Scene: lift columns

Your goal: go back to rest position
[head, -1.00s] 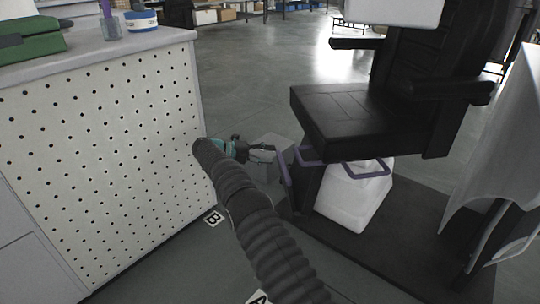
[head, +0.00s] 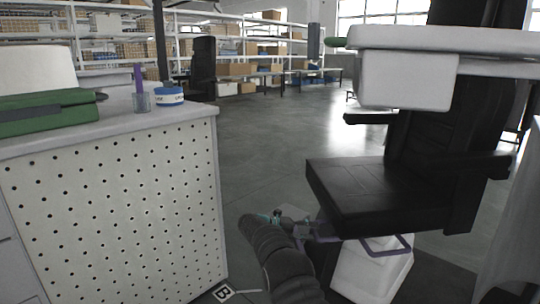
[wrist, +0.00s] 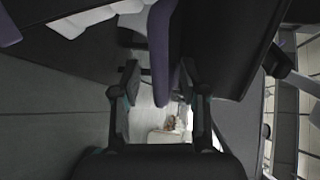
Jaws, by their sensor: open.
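My gripper (head: 318,232) is low in the head view, at the far end of my dark ribbed arm, close to the front of the black chair seat (head: 385,192). In the wrist view, my gripper (wrist: 160,72) has its two dark fingers spread apart. A purple bar (wrist: 163,45) shows between the fingers. I cannot tell whether it lies between them in depth or only beyond them. No object is clearly held. No marked rest place shows.
A pegboard-fronted counter (head: 120,210) stands at left, with a green case (head: 45,115), a cup (head: 142,102) and a blue-white tub (head: 168,95). A white container (head: 365,275) sits under the chair. Open floor (head: 255,150) lies beyond, before shelves.

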